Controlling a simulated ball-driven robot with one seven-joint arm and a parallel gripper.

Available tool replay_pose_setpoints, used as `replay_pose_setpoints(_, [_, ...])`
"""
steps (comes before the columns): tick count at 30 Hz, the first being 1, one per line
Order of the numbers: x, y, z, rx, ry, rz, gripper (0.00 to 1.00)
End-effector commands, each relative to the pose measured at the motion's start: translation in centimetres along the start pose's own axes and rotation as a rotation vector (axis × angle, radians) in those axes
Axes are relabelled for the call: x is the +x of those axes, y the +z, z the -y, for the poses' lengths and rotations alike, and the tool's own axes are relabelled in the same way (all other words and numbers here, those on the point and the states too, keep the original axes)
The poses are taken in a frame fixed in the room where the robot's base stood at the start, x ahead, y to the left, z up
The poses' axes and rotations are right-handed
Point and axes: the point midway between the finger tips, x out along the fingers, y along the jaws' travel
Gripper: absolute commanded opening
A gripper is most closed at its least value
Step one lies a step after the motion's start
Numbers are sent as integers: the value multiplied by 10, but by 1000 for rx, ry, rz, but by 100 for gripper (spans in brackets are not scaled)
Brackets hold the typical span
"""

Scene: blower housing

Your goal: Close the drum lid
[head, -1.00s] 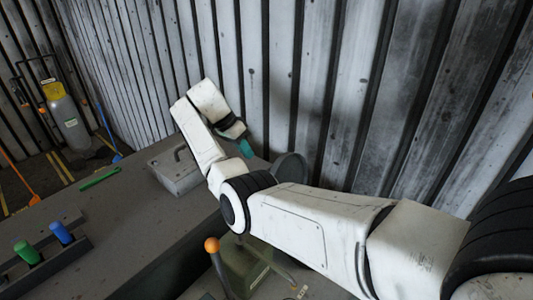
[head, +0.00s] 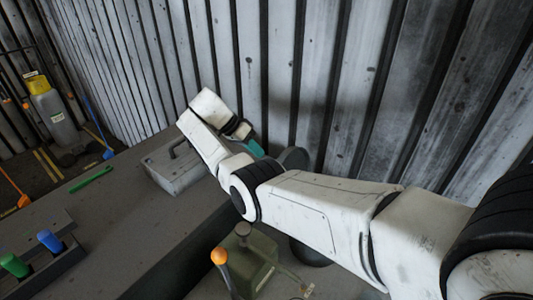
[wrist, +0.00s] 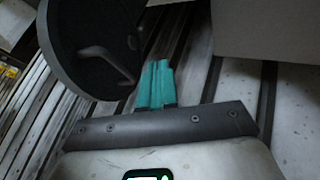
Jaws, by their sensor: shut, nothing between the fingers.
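The drum lid is a dark grey disc that stands raised on edge, partly hidden behind my arm in the head view (head: 294,157). In the wrist view the lid (wrist: 78,35) fills the upper left, with a bar handle (wrist: 105,62) on its face. A dark rounded body under my arm (head: 312,254) looks like the drum, mostly hidden. My gripper (head: 253,147) has teal fingers, pressed together and empty. In the wrist view the fingers (wrist: 158,68) sit just right of the lid's handle; I cannot tell if they touch.
A grey metal box with a handle (head: 175,170) stands on the bench left of my gripper. A green box with an orange-knobbed lever (head: 220,257) is in front. Blue and green handles (head: 48,241) are at lower left. A corrugated wall (head: 330,70) stands close behind.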

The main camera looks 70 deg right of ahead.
Motion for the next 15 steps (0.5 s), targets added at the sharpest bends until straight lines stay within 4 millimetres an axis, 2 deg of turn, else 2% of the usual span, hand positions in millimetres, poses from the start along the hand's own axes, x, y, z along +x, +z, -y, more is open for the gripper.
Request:
replay_pose_setpoints(9, [15,-2,-29,0,0,2,0])
replay_pose_setpoints(15, [20,-2,-36,0,0,2,0])
